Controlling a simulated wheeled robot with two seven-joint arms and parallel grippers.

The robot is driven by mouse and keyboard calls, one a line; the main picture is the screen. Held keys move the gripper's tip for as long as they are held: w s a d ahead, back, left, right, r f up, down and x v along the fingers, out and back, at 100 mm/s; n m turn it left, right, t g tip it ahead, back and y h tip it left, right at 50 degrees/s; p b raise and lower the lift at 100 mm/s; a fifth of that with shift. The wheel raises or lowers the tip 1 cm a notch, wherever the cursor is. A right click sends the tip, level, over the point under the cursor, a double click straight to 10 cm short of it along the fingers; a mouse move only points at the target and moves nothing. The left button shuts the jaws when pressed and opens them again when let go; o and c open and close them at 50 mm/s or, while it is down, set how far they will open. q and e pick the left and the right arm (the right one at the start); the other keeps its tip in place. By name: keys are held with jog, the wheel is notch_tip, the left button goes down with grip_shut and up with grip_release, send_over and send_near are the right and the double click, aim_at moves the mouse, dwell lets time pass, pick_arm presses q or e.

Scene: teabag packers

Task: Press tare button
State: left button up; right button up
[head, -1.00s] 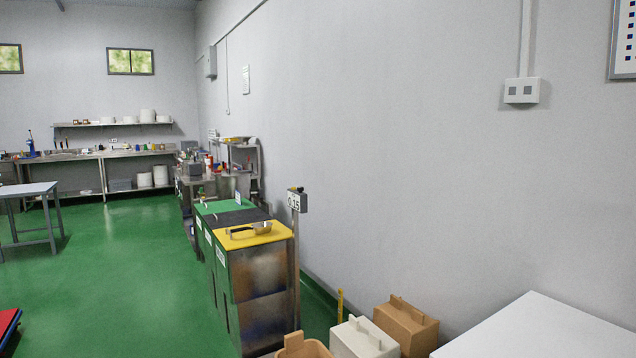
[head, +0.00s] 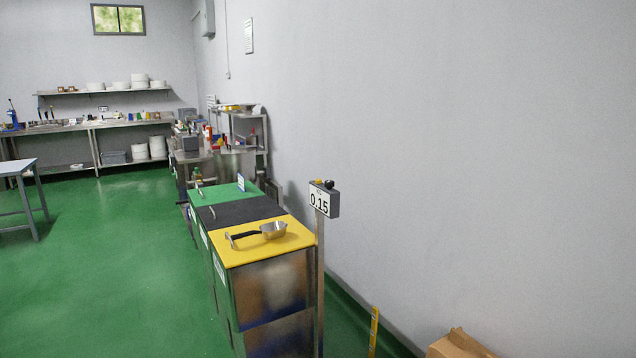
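A grey scale display (head: 321,199) reading 0.15 stands on a metal post (head: 320,265) at the right front corner of the bins. A small yellow button (head: 318,182) and a dark round knob (head: 329,184) sit on its top; I cannot tell which one is the tare button. Neither of my grippers shows in the head view.
Steel bins with a yellow lid (head: 255,249), a black lid (head: 240,211) and a green lid (head: 215,195) stand beside the wall. A metal scoop (head: 272,230) lies on the yellow lid. A cardboard box (head: 459,345) is at the bottom right. The green floor (head: 120,270) on the left is clear.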

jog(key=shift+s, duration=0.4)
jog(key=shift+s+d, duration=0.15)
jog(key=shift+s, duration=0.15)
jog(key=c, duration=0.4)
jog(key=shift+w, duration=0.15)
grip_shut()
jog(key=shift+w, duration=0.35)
